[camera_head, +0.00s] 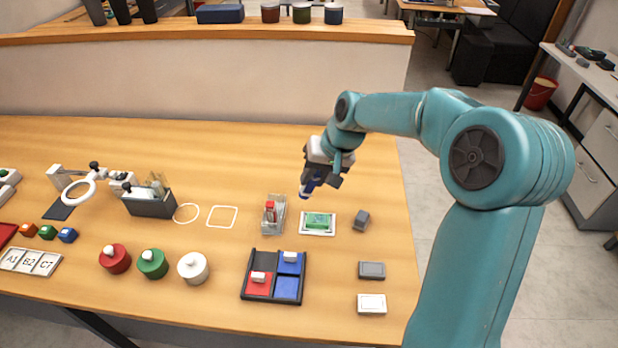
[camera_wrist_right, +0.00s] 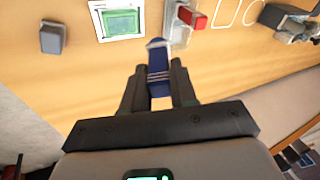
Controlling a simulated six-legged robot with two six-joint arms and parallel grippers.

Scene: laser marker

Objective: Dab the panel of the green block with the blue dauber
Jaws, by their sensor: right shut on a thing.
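The green block (camera_head: 318,220) lies on a white-framed plate on the table, right of the middle in the head view. It also shows at the top of the right wrist view (camera_wrist_right: 121,22). My right gripper (camera_head: 318,182) is shut on the blue dauber (camera_head: 308,187) and holds it above the table, behind and slightly left of the green block. The tip is apart from the block. My left gripper is not in view.
A clear holder (camera_head: 274,215) with a red dauber (camera_head: 269,209) stands left of the green block. A small grey block (camera_head: 361,220) is to its right. A dark tray (camera_head: 262,264) with red and blue sections lies in front.

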